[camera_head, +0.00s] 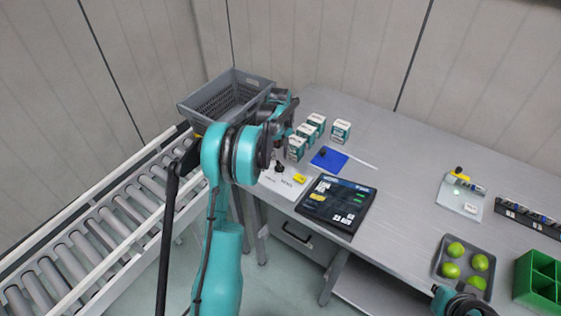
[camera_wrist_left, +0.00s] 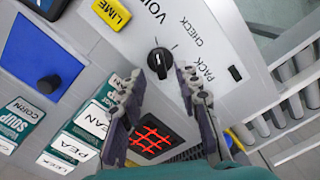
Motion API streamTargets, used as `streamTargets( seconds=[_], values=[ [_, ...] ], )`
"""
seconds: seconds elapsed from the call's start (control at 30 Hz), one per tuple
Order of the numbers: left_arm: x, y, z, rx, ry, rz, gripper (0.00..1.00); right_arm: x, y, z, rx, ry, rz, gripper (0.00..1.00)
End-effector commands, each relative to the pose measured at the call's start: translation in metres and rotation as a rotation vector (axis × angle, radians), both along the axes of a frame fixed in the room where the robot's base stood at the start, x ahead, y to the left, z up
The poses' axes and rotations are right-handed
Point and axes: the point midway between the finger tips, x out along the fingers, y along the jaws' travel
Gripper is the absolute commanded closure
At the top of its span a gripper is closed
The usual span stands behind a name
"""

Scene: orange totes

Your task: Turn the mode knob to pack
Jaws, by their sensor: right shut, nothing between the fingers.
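The mode knob (camera_wrist_left: 160,60) is a black dial on a light panel (camera_wrist_left: 205,30), with the printed words VOID, CHECK and PACK around it. Its white pointer mark is small, and I cannot tell which word it faces. My left gripper (camera_wrist_left: 158,73) is open in the left wrist view, its grey fingers apart on either side of the knob's near edge; contact is not clear. In the head view the panel (camera_head: 284,184) lies at the table's left end, below my left gripper (camera_head: 282,128). My right gripper (camera_head: 466,303) is partly cut off at the bottom edge.
Several soup boxes (camera_head: 341,130) and a blue pad (camera_head: 329,158) stand behind the panel. A black screen (camera_head: 337,203) lies to its right. A grey crate (camera_head: 226,98) sits by the roller conveyor (camera_head: 92,226). A tray of green fruit (camera_head: 437,268) is at the right.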

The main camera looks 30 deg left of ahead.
Motion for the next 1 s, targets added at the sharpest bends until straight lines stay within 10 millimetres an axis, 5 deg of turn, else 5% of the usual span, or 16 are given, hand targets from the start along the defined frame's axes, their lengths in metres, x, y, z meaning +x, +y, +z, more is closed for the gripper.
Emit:
streamTargets(
  seconds=[0.2, 0.57, 0.7, 1.0],
  values=[
    [0.0, 0.0, -0.031, 0.001, -0.001, -0.001, 0.67, 0.0, 0.0, -0.008, 0.0, 0.0, 0.0, 1.0],
    [0.0, 0.0, -0.036, 0.0, -0.001, -0.001, 0.67, 0.0, 0.0, -0.009, 0.0, 0.0, 0.0, 1.0],
    [0.0, 0.0, -0.036, 0.0, -0.001, -0.001, 1.0, 0.0, 0.0, -0.009, 0.0, 0.0, 0.0, 1.0],
    [0.0, 0.0, -0.036, 0.0, -0.001, -0.009, 1.0, 0.0, 0.0, -0.009, 0.0, 0.0, 0.0, 1.0]
  ],
)
